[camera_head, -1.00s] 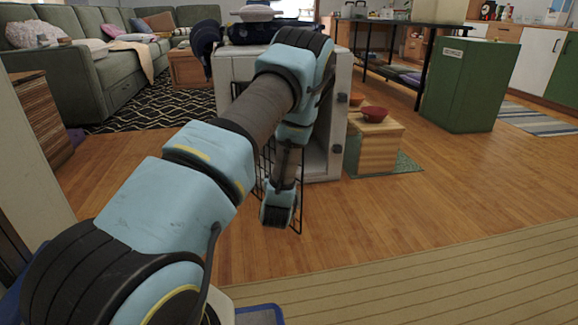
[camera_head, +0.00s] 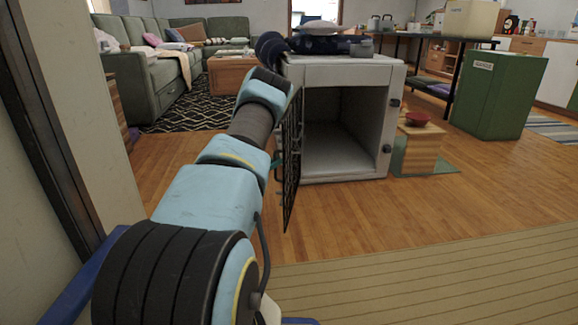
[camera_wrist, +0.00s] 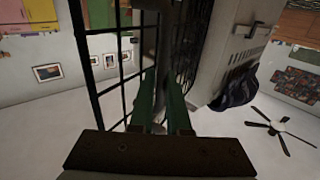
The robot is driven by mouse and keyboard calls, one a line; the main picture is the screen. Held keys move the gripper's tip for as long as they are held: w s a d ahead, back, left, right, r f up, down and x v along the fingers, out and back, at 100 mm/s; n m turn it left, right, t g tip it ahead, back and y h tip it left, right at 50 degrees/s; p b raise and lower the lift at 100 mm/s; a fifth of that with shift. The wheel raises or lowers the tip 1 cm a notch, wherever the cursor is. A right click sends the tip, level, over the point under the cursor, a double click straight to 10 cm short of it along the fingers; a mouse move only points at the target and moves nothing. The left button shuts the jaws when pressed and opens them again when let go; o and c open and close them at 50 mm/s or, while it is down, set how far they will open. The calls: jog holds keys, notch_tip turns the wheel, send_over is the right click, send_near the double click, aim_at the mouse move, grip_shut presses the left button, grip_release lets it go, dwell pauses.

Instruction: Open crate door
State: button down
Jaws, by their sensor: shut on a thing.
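The crate (camera_head: 393,76) is a pale grey box on the wood floor, with its front opening facing me and its inside empty. Its black wire door (camera_head: 291,165) stands swung out at the crate's left side, seen nearly edge-on. My arm reaches along the door's left side, and most of my gripper is hidden behind the arm and door in the head view. In the wrist view, the green fingers of my gripper (camera_wrist: 162,112) are closed on part of the door, whose black bars (camera_wrist: 108,75) fill the left and middle. The crate's grey wall (camera_wrist: 228,45) is to the right there.
A wooden block (camera_head: 424,150) with a red bowl (camera_head: 417,118) stands right of the crate on a green mat. A wall edge (camera_head: 85,120) is close on my left. Wood floor in front of the crate is clear.

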jog(key=shift+w+a+r+m+g+h, duration=0.15)
jog(key=shift+w+a, duration=0.1)
jog(key=shift+a, duration=0.25)
jog(key=shift+w+a+m+g+h, duration=0.15)
jog(key=shift+w+a, duration=0.1)
jog(key=shift+a, duration=0.2)
jog(key=c, duration=1.2)
grip_release()
jog(key=shift+o, duration=0.2)
jog(key=shift+s, duration=0.1)
jog(key=p+v, duration=0.3)
jog(key=v, duration=0.7)
jog(key=shift+s+a+p, duration=0.25)
jog(key=shift+p, duration=0.1)
